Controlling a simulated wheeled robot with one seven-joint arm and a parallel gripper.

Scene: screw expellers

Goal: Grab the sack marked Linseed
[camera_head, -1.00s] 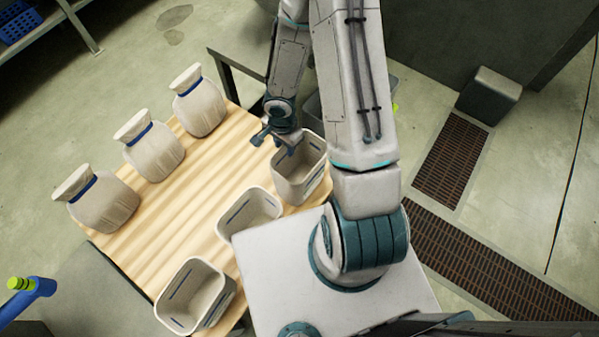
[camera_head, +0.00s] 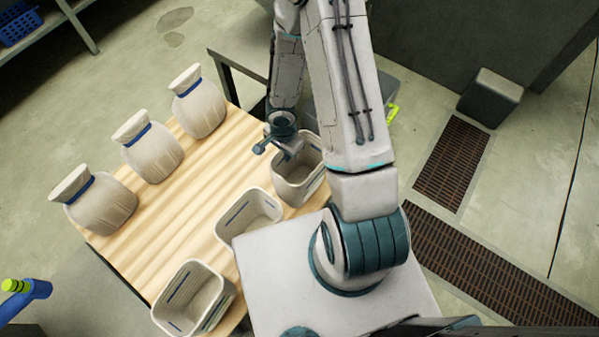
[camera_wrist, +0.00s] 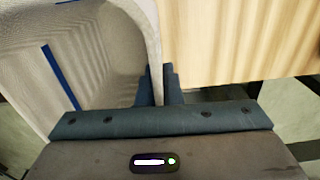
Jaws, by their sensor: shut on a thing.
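Three pale sacks with blue bands, a front one (camera_head: 100,205), a middle one (camera_head: 152,152) and a far one (camera_head: 203,107), stand upright along the left side of the table. No name is readable on any of them, so I cannot tell which is Linseed. My gripper (camera_head: 292,152) is at the far open bin (camera_head: 297,187), across the table from the sacks. In the wrist view, my gripper (camera_wrist: 160,85) is shut on that bin's thin wall (camera_wrist: 153,40), one finger on each side. A blue stripe shows inside the bin.
Two more open, pale bins, a middle one (camera_head: 232,224) and a near one (camera_head: 212,317), stand along the table's right side. Bare wooden table (camera_head: 185,205) lies between bins and sacks. A grey block (camera_head: 490,97) stands on the floor at right.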

